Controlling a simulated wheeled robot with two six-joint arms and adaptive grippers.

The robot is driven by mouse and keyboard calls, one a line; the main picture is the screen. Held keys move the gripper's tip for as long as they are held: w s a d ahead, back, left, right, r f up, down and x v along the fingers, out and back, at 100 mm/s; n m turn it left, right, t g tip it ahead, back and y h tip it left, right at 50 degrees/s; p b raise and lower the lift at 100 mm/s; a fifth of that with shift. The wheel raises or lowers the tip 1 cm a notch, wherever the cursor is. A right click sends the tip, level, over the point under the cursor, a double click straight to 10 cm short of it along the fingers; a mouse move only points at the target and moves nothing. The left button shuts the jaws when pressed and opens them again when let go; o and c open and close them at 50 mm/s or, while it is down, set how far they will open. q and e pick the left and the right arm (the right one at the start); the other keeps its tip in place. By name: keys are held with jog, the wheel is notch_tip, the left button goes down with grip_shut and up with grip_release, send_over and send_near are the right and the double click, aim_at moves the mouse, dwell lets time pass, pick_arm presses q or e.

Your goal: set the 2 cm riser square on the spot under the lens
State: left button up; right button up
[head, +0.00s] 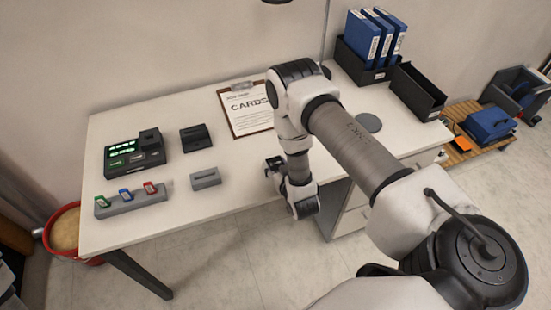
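No riser can be picked out for certain. A small grey block (205,179) with a dark slot in its top lies on the white table, left of my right gripper. A dark block (195,138) lies behind it. No lens or marked spot can be made out; part of a dark round fitting (277,1) shows at the top edge. My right gripper (272,166) is by the table's front edge, right of the grey block and apart from it. Its fingers are small and mostly hidden by my wrist, so its opening and any held thing cannot be told. My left gripper is out of view.
A dark device with green displays (136,152) and a grey rack (131,205) of coloured tags stand at left. A clipboard marked CARDS (247,112) lies at the back. A grey disc (368,122), black bin (417,91) and blue binders (361,35) are beyond my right arm.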

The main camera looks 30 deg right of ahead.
jog(key=c, duration=0.4)
jog(key=shift+o, duration=0.2)
